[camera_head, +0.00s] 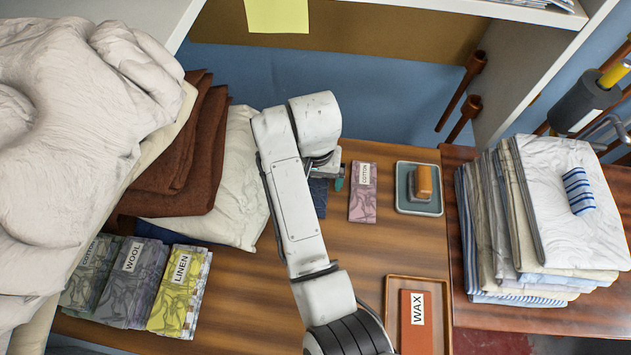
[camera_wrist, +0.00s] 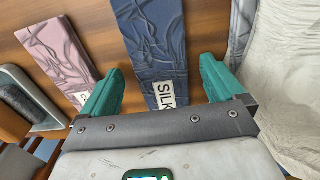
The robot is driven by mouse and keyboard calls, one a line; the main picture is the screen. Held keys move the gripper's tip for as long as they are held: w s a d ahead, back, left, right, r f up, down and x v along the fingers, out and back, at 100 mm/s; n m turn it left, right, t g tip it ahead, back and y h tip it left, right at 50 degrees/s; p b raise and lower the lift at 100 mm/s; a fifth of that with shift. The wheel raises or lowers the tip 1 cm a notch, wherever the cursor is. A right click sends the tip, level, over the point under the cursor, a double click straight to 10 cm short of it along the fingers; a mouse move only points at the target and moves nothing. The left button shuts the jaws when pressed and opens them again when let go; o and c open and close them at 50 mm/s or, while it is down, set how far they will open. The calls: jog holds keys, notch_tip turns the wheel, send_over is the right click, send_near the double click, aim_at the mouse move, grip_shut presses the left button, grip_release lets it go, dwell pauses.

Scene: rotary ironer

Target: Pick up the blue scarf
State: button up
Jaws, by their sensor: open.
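The blue scarf (camera_wrist: 155,45) is a folded dark blue cloth with a white SILK label, lying flat on the wooden table. In the head view only part of the scarf (camera_head: 318,195) shows, the rest hidden behind my arm. My gripper (camera_wrist: 161,72) is open and empty. In the wrist view its teal fingers stand on either side of the scarf's labelled end, with gaps to both sides. In the head view my gripper (camera_head: 338,180) is mostly hidden by my wrist, beside the scarf's upper end.
A pink COTTON cloth (camera_head: 362,198) lies just right of the scarf. A grey tray (camera_head: 403,205) with an orange-topped block is farther right. A white pillow (camera_head: 236,185) is close on the left. LINEN (camera_head: 180,290) and WOOL cloths lie lower left; a WAX tray (camera_head: 392,285) lies lower right.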

jog(key=shift+f, duration=0.3)
jog(key=shift+c, duration=0.3)
jog(key=c, duration=1.1)
